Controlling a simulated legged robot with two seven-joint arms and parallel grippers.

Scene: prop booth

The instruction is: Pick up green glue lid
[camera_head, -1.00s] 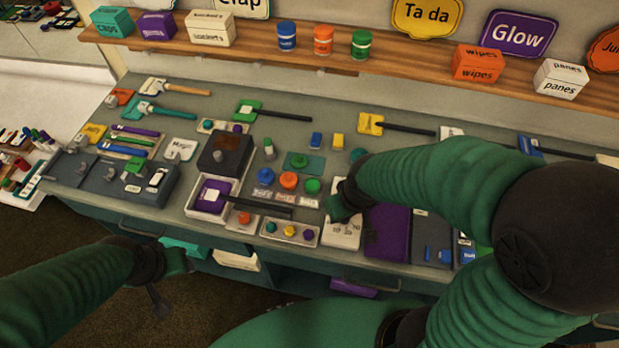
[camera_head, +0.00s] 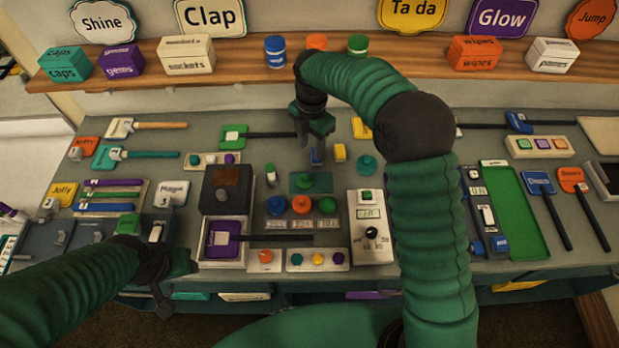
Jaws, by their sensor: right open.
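A small white tube with a green cap (camera_head: 270,169) stands upright on the bench, left of the teal pad. A round green lid-like piece (camera_head: 325,206) sits in a row with a blue one (camera_head: 276,205) and an orange one (camera_head: 301,204). I cannot read which green piece belongs to glue. My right gripper (camera_head: 312,150) is open and empty, fingers down, at the back of the bench near a small blue block (camera_head: 317,157). It is behind and right of the capped tube. My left gripper (camera_head: 172,280) hangs low at the front left; its opening is unclear.
A teal pad (camera_head: 306,183) with a green knob lies below my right gripper. A dark box (camera_head: 227,187) stands left of the tube. The shelf (camera_head: 400,66) behind holds boxes and several jars, including a green-topped jar (camera_head: 357,44). Paddles and switches crowd the bench.

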